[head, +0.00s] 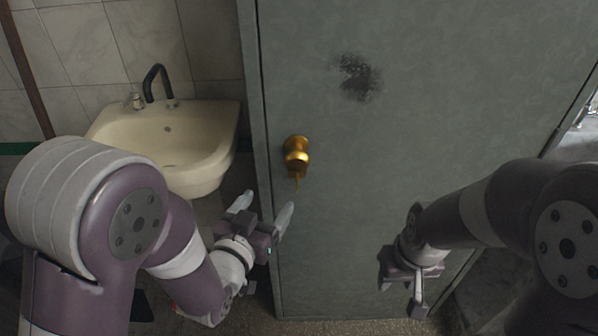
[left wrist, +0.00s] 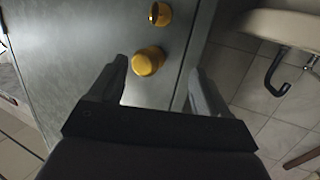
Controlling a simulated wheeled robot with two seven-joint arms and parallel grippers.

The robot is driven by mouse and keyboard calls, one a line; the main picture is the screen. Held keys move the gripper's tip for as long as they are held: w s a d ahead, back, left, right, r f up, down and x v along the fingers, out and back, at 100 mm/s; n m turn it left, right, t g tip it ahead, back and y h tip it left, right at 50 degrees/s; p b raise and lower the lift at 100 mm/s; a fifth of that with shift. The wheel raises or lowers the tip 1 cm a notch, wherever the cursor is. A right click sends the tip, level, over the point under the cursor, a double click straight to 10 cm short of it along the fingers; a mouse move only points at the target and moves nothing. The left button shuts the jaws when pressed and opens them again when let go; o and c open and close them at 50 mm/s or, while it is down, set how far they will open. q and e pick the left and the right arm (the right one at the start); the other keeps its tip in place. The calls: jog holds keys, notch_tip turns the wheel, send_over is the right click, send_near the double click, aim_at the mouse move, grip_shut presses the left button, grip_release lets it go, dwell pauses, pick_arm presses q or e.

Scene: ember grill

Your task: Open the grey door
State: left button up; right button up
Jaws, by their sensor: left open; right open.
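The grey door (head: 400,120) fills the middle of the head view and looks closed in its frame; a dark smudge marks its upper part. My left gripper (head: 263,209) is open and empty, below and left of the knob. In the left wrist view, the knob (left wrist: 148,61) shows just beyond and between the open fingers, apart from them, with a second brass fitting (left wrist: 160,14) beyond it. My right gripper (head: 402,297) is open in front of the lower door, touching nothing visible.
A cream washbasin (head: 165,145) with a black tap (head: 157,82) stands left of the door, close to my left arm. Tiled walls (head: 90,45) are behind it. A strip of floor (head: 330,326) shows below the door. Another white fixture (head: 580,145) shows at the right edge.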

aim_at(294, 167)
pick_arm(q)
jog(key=shift+t+h, duration=0.7)
jog(key=shift+t, duration=0.1)
jog(key=x, duration=0.4)
jog(key=d+r+p+x, duration=0.1)
jog(key=x, duration=0.3)
jog(key=r+p+x, duration=0.1)
jog(key=x, duration=0.2)
jog(key=shift+d, duration=0.4)
pick_arm(e)
jog(key=shift+s+r, duration=0.15)
jog(key=shift+r, duration=0.7)
